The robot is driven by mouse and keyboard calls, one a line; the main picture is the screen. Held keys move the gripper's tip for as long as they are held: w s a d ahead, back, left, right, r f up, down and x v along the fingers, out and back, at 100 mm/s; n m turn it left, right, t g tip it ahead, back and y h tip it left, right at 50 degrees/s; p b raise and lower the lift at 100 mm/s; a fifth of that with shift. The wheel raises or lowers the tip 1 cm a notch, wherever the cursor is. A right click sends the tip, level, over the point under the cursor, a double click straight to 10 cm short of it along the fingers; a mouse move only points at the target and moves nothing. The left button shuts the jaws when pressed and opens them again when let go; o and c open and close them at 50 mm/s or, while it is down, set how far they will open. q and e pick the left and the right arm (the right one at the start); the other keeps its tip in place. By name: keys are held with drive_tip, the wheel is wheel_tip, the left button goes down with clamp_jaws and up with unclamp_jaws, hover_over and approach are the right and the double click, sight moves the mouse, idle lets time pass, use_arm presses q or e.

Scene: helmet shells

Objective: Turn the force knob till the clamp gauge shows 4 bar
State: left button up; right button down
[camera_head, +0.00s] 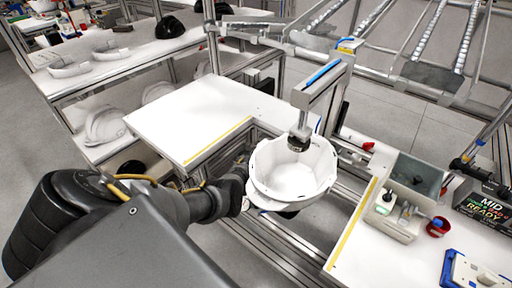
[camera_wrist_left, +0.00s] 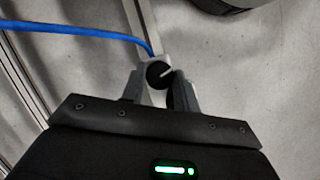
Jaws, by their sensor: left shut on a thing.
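The force knob (camera_wrist_left: 159,74) is a small black dial with a white pointer line slanting to the upper right. In the left wrist view it sits between the fingers of my left gripper (camera_wrist_left: 157,90), which is shut on it. In the head view my left gripper (camera_head: 239,187) is beside the left of the white helmet shell (camera_head: 292,178); its fingertips and the knob are hidden there. The clamp (camera_head: 323,80) is a metal frame with a blue stripe, its black pad (camera_head: 298,143) down inside the shell. I cannot make out a gauge reading. My right gripper is out of view.
A blue hose (camera_wrist_left: 75,28) runs to the knob. A white table (camera_head: 205,105) with a yellow line stands behind my left arm. The right bench (camera_head: 350,257) carries a grey box (camera_head: 415,176), a red cup (camera_head: 438,227) and a blue-edged tray (camera_head: 475,272).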

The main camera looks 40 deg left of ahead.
use_arm(q)
drive_tip(key=shift+m+g, duration=0.3)
drive_tip(key=shift+m, duration=0.4)
drive_tip(key=o, duration=1)
drive_tip(key=shift+w+a+r, duration=0.1)
drive_tip(key=shift+w+r, duration=0.05)
drive_tip(key=shift+r, duration=0.2)
drive_tip(key=shift+p+v, duration=1.1)
drive_tip(key=shift+v, duration=3.9)
